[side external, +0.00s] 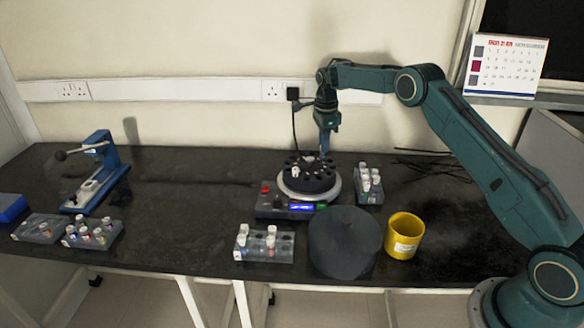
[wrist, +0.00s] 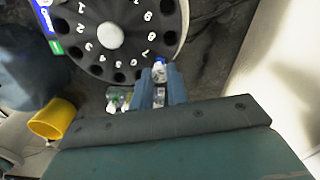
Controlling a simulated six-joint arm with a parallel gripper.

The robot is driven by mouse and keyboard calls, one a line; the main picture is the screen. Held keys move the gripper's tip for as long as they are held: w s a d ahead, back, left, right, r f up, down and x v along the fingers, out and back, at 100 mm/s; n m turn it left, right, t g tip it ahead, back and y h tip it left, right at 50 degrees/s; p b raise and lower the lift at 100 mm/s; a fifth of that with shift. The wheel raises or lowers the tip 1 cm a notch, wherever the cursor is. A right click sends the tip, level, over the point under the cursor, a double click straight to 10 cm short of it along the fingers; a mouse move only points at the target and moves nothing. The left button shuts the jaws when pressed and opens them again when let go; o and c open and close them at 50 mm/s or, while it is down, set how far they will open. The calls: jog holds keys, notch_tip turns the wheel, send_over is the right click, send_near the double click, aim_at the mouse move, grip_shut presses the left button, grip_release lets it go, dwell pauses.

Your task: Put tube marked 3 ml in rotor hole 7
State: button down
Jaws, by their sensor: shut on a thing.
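My gripper (side external: 325,148) is over the back right rim of the black rotor (side external: 314,184), pointing down. In the wrist view its blue fingers (wrist: 160,84) are shut on a small clear tube with a blue and white end (wrist: 159,65). The tube lies over the rotor's edge, close to the holes by numbers 6 and 7; whether it is inside a hole cannot be told. Its volume mark is not readable. The rotor (wrist: 72,32) shows white numbers, dark holes and a pale central hub.
Tube racks stand right of the centrifuge (side external: 369,194), in front (side external: 286,252) and at far left (side external: 76,242). The dark round lid (side external: 345,243) and yellow cup (side external: 404,236) stand in front. A blue press (side external: 98,172) is at left. Cables lie behind right.

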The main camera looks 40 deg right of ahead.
jog(key=shift+f, duration=0.45)
jog(key=c, duration=1.3)
grip_release()
jog(key=shift+o, duration=0.5)
jog(key=shift+o, duration=1.2)
jog(key=shift+r, duration=0.1)
jog(key=shift+r, duration=2.85)
